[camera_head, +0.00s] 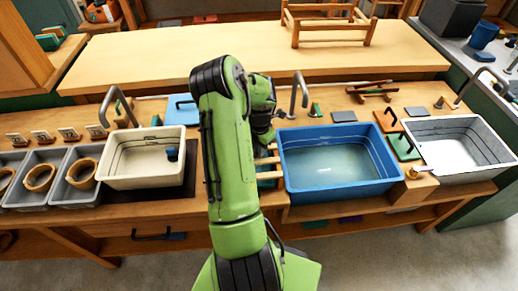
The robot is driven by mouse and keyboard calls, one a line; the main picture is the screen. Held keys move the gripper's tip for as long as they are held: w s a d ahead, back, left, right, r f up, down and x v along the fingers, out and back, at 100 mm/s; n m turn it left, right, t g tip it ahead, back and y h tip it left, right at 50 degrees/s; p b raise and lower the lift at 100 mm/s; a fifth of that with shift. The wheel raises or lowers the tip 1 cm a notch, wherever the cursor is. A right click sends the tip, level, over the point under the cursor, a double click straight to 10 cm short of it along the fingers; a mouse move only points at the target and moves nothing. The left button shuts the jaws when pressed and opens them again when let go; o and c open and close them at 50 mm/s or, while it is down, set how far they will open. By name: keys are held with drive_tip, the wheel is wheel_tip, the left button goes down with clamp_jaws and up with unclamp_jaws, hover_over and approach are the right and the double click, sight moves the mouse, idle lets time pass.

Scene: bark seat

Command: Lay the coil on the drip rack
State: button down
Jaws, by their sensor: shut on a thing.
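Bark-coloured coils show as tan rings in grey bins at the far left, one ring (82,173) in the right bin and another (40,178) in the middle bin. My gripper (262,134) is in the middle, left of the blue tub, partly behind my green arm. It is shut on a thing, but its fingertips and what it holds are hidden. Pale wooden bars (267,161) show just below it, between my arm and the blue tub. They may be part of the drip rack, which I cannot make out for certain.
A cream tub (140,180) stands left of my arm, and a blue tub (335,190) with water stands to its right. A white-grey tub (485,170) is at the far right. Taps rise behind the tubs. A small wooden rack (370,92) stands behind the blue tub.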

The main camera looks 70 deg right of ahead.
drive_tip(key=shift+f, duration=0.15)
drive_tip(key=c, duration=1.2)
unclamp_jaws()
wheel_tip(320, 180, up, 12)
drive_tip(key=shift+r+p, duration=0.25)
drive_tip(key=shift+p, duration=0.6)
